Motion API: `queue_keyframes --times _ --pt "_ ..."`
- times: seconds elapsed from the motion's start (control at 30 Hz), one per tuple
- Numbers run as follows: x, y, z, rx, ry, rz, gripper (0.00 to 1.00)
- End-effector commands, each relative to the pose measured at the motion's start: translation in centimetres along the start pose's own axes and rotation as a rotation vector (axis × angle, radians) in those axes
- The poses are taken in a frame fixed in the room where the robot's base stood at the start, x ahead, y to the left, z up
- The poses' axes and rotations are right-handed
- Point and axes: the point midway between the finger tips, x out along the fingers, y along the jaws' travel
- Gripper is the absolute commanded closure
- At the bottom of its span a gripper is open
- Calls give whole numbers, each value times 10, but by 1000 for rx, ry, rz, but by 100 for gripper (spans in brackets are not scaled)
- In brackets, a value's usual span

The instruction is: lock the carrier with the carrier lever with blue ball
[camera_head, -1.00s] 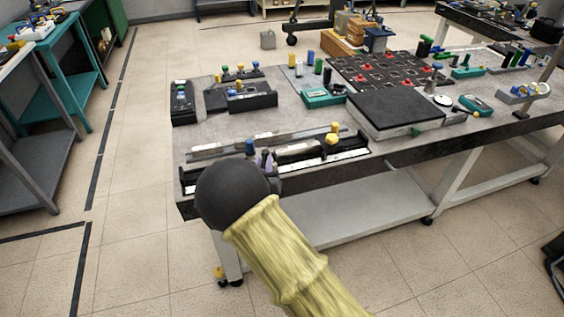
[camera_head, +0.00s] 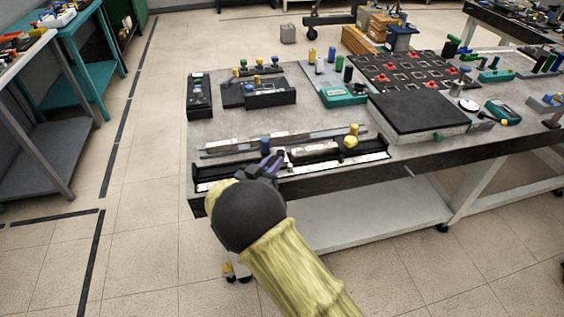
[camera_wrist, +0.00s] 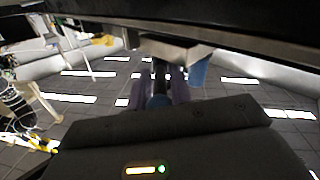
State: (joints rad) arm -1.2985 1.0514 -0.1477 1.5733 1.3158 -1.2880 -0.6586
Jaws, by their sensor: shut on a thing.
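The device at the table's front edge is a long black rail base (camera_head: 372,159) with a silver cylinder carrier (camera_head: 313,149) on it. A yellow knob (camera_head: 354,129) and a yellow ball (camera_head: 350,142) stand at its right end. My gripper (camera_head: 272,163), with purple fingers, is at the left end, beside an upright blue knob (camera_head: 265,145). In the wrist view, my gripper (camera_wrist: 157,92) is shut on a blue ball (camera_wrist: 157,102) at the end of a dark rod. The other blue knob (camera_wrist: 199,72) is just right of the fingers. The head view hides the held ball.
The grey table (camera_head: 225,125) also bears small black fixtures (camera_head: 268,92), a teal box (camera_head: 343,96), a large black plate (camera_head: 418,112) and a board with red parts (camera_head: 400,68). A teal bench (camera_head: 92,62) stands at left. Floor in front is clear.

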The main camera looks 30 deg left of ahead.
Motion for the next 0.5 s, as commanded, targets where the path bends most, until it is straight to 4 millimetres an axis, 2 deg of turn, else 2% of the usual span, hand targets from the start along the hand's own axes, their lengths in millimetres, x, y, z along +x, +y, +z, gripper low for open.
queue_keyframes --times 0.5 --pt "-4 -7 -3 1 -5 49 100"
